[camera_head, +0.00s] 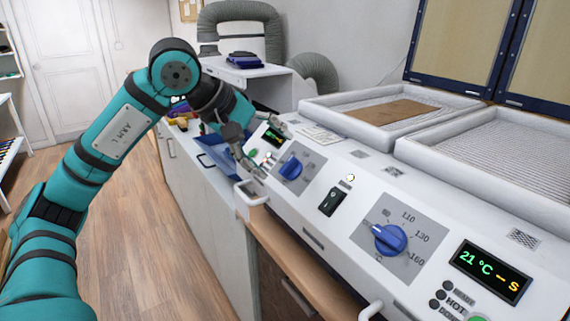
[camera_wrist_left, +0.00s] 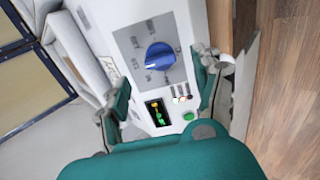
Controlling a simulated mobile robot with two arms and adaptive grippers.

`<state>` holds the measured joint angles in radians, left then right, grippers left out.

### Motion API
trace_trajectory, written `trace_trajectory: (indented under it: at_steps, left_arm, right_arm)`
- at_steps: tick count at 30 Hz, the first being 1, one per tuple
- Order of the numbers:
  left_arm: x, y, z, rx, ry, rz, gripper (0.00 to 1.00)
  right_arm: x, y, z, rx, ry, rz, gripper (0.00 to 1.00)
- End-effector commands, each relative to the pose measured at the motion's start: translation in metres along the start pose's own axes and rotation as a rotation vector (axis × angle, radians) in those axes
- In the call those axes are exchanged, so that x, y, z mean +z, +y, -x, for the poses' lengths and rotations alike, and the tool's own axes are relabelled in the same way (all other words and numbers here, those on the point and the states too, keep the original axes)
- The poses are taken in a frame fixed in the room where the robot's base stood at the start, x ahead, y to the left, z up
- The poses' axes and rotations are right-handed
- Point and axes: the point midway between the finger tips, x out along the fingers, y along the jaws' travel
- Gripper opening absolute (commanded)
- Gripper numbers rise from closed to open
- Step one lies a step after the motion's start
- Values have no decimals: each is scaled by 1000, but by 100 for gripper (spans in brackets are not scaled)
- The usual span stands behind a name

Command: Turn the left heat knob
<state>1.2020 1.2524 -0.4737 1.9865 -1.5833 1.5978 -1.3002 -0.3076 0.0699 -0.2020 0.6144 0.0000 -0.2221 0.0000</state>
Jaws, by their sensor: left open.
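The left heat knob (camera_head: 291,168) is a blue dial on a grey square plate at the far left of the white machine's front panel. It also shows in the left wrist view (camera_wrist_left: 159,56), with its pointer edge and scale marks around it. My left gripper (camera_head: 262,148) is open beside the knob, over the left display. In the left wrist view my left gripper (camera_wrist_left: 165,82) has its fingers spread to either side, with the knob ahead between them and apart from them. My right gripper is not in view.
A second blue knob (camera_head: 389,239) sits nearer on the panel, with a black switch (camera_head: 333,201) between. A tray with a brown sheet (camera_head: 388,113) lies behind the panel. Grey ducts (camera_head: 315,72) stand at the back.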

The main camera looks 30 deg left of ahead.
Motion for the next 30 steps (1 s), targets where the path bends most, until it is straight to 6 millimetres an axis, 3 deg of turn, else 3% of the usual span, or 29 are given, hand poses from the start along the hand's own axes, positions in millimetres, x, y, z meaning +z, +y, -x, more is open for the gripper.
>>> trace_trajectory:
  at_steps: [3,9,21,30]
  left_arm:
    - [1,0,-24,-3,-2,0,67]
    - [1,1,-48,0,-2,0,67]
    - [0,0,-56,1,0,0,67]
    - [0,0,-55,1,0,0,28]
  right_arm:
    - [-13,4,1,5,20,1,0]
    - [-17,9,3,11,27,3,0]
    - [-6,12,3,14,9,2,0]
    - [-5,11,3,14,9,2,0]
